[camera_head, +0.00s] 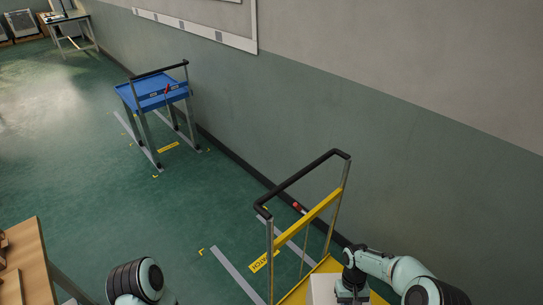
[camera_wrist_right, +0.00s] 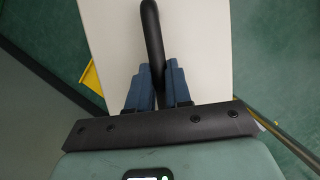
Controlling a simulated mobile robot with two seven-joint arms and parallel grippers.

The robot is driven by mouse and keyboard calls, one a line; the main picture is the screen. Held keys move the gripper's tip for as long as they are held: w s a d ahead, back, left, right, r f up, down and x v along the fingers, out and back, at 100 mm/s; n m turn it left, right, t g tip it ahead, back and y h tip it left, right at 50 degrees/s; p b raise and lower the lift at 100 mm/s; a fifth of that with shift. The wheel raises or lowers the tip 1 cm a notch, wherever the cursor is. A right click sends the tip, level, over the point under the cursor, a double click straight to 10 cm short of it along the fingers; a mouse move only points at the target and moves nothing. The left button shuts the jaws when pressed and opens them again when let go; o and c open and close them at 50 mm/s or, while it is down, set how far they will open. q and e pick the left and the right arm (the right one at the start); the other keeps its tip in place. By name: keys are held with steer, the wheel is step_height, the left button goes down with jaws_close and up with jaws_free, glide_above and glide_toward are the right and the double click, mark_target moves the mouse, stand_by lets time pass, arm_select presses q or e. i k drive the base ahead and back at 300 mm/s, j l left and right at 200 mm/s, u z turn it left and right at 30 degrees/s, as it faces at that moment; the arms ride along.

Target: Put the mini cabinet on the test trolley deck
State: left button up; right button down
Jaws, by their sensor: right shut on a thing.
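The mini cabinet, a white box (camera_head: 321,288), is at the bottom right of the head view. Its white top (camera_wrist_right: 207,45) and black bar handle (camera_wrist_right: 152,35) fill the middle of the right wrist view. My right gripper (camera_wrist_right: 158,82) is shut on the handle, with a blue finger on each side. A yellow trolley (camera_head: 325,266) with a black push bar lies under the cabinet in the picture. I cannot tell whether the cabinet rests on its deck or hangs above it. I cannot tell which trolley is the test trolley. My left gripper is out of view.
A blue trolley (camera_head: 150,97) stands farther off by the wall, with a red item on its front. A wooden table (camera_head: 28,262) is at the lower left. The green floor between has grey strips and yellow marks. A wall runs along the right.

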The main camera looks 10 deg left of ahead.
mark_target(152, 90)
steer(key=k+u, duration=0.1)
steer(key=k, duration=0.6)
steer(key=u, duration=0.75)
steer(key=i+j+u, duration=0.1)
steer(key=i+u, duration=0.15)
steer(key=i, duration=1.45)
steer(key=i+z, duration=0.1)
steer(key=i, duration=1.1)
steer(key=i+u, duration=0.25)
steer(key=i, duration=0.5)
